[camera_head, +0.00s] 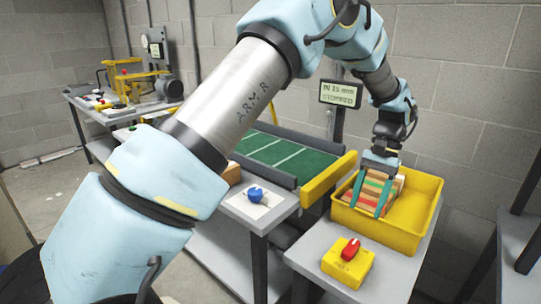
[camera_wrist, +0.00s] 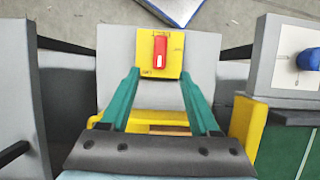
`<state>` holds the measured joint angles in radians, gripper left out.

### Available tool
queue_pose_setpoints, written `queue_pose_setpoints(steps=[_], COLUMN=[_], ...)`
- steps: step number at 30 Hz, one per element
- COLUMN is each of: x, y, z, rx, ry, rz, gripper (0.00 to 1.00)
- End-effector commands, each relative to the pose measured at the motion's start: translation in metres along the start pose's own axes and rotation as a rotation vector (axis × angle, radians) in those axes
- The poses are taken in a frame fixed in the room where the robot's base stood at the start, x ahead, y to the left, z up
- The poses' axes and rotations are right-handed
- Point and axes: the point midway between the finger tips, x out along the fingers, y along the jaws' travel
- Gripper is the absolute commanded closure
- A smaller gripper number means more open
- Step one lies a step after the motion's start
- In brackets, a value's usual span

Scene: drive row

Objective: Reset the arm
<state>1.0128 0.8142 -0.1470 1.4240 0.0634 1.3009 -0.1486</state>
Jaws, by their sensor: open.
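My arm stretches across the head view from lower left, up over the top and down to the right. My gripper (camera_head: 368,208) points downward over the left part of a yellow crate (camera_head: 415,222). Its two teal fingers are apart, and nothing is held between them. In the wrist view my gripper (camera_wrist: 160,74) is also open, with the crate's yellow wall below the fingers.
A yellow box with a red rotary switch (camera_head: 348,262) sits on the grey table in front of the crate. To the left are a green conveyor (camera_head: 275,150) and a blue knob (camera_head: 255,194) on a white plate. A display (camera_head: 340,93) reading "STOPPED" stands behind.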

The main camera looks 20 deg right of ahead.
Motion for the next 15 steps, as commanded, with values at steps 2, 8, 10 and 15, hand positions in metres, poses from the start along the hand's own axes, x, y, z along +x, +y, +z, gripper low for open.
queue_pose_setpoints(steps=[2, 8, 10, 15], x=[-0.001, -0.006, -0.004, 0.011], y=[-0.004, -0.077, -0.12, -0.215], z=[0.001, 0.027, 0.05, 0.128], rx=[-0.006, -0.122, -0.197, -0.41], ry=[0.003, 0.072, 0.119, 0.245], rz=[0.002, 0.043, 0.067, 0.114], gripper=[0.38, 0.38, 0.38, 0.38])
